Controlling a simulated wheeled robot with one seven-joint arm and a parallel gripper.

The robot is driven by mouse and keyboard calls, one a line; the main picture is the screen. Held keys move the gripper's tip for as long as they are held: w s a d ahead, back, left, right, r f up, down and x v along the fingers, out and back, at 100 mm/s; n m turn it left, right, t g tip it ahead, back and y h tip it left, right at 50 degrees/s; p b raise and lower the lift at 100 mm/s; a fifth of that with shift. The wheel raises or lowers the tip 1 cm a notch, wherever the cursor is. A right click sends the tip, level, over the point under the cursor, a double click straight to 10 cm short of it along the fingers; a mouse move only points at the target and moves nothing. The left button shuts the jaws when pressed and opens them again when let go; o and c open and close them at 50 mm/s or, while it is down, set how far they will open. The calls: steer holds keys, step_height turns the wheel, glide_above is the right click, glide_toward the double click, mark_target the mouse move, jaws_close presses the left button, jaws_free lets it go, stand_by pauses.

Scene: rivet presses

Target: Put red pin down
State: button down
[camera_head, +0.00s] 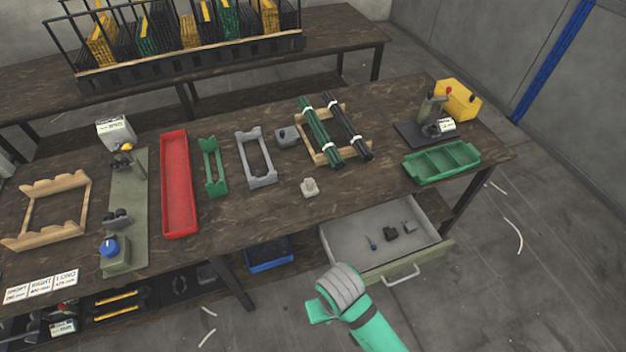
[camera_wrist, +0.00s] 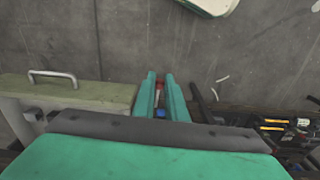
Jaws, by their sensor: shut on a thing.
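The red pin (camera_wrist: 158,84) shows only as a small red bit between the two teal fingers of my gripper (camera_wrist: 161,88) in the wrist view. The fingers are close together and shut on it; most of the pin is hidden. A small blue patch (camera_wrist: 160,112) shows lower between the fingers; I cannot tell what it is. In the head view my gripper (camera_head: 319,309) is in front of the table, left of the open drawer's handle and below the tabletop; its fingertips and the pin cannot be made out there.
An open grey drawer (camera_head: 345,237) holds several small parts. A blue bin (camera_head: 270,257) sits on the lower shelf. On the table are a red tray (camera_head: 176,185), a green divided tray (camera_head: 414,171), a green press stand (camera_head: 127,200) and bundled rods (camera_head: 319,128) on a wooden rack.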

steer(key=w+a+f+m, duration=0.1)
steer(key=w+a+f, duration=0.1)
steer(key=w+f, duration=0.4)
steer(key=w+a+f+m, duration=0.2)
steer(key=w+f, duration=0.4)
steer(key=w, duration=0.7)
steer(key=shift+w+a+f, duration=0.15)
steer(key=shift+a+f, duration=0.2)
steer(key=shift+a, duration=0.25)
